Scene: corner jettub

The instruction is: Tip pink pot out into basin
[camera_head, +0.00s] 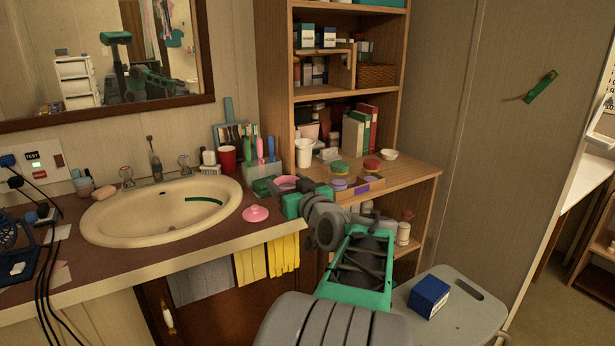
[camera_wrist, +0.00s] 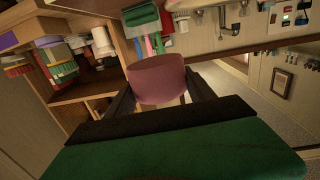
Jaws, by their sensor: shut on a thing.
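The pink pot (camera_wrist: 157,78) is between the two dark fingers of my gripper (camera_wrist: 161,92) in the wrist view, and the gripper is shut on it. In the head view, part of the pink pot (camera_head: 285,182) shows just beyond my gripper (camera_head: 290,197), which hides the rest. What is inside the pot cannot be seen. The oval cream basin (camera_head: 110,222) is set in the counter to the left of my gripper. A dark green strip (camera_head: 203,200) lies in it. A pink lid with a knob (camera_head: 255,213) sits on the counter between basin and gripper.
A red cup (camera_head: 227,158) and a rack of upright coloured items (camera_head: 262,168) stand behind my gripper. A wooden shelf unit (camera_head: 430,172) is at right. Black cables (camera_head: 41,255) cross the counter at left. A blue box (camera_head: 428,296) sits on a grey stool (camera_head: 465,320).

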